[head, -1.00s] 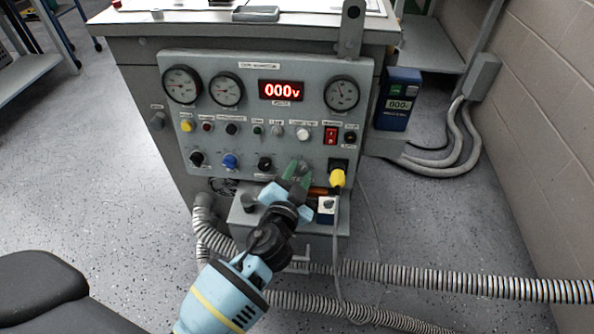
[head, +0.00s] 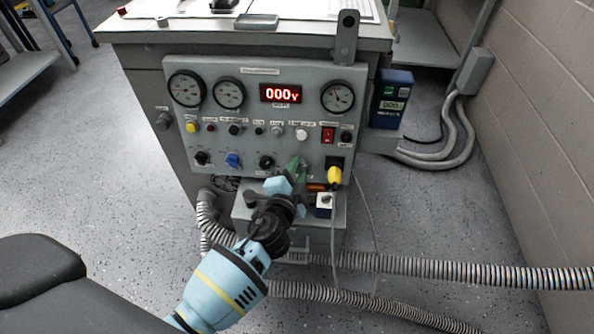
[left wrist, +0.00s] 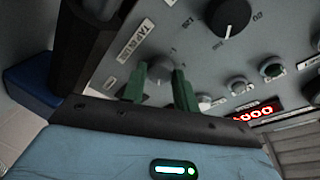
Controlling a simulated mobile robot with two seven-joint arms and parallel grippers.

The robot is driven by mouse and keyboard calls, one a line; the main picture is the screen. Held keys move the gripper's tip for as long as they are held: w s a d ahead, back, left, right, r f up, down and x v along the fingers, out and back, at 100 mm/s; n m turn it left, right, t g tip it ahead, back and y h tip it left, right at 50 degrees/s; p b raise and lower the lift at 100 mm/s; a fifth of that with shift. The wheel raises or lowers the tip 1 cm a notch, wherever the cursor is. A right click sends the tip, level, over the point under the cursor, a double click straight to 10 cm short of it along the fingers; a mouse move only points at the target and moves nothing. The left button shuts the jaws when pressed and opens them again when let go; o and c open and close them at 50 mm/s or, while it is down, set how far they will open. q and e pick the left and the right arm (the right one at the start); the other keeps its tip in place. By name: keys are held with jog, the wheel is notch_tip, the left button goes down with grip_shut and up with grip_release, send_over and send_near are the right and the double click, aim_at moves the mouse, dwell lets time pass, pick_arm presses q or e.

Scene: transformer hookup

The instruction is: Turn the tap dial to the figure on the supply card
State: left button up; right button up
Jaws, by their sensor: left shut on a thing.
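My left gripper (head: 297,168) is at the lower right of the grey console's front panel, with its fingers up against the panel. In the left wrist view its green fingers (left wrist: 160,85) stand on either side of a small grey tap dial (left wrist: 160,70) and are shut on it. A label beginning "TAP" (left wrist: 136,40) is beside the dial. In the head view the gripper hides the dial, and its setting is not readable. White papers (head: 350,10) lie on the console top; their print is too small to read, and I cannot tell which is the supply card. My right gripper is not in view.
The panel (head: 215,135) carries gauges, knobs, a red switch (head: 328,135) and a red display (head: 281,93) reading 000v. A yellow plug (head: 335,176) with a cable is close right of the gripper. Ribbed hoses (head: 430,268) cross the floor below.

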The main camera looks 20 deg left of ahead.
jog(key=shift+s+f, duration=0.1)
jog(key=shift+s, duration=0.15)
pick_arm(q)
jog(key=o, duration=1)
jog(key=shift+c, duration=0.2)
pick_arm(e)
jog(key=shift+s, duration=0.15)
pick_arm(q)
jog(key=shift+s, duration=0.1)
jog(key=shift+s, duration=0.3)
jog(key=s+r+p, duration=0.1)
jog(key=s, duration=0.6)
jog(key=shift+d, duration=0.3)
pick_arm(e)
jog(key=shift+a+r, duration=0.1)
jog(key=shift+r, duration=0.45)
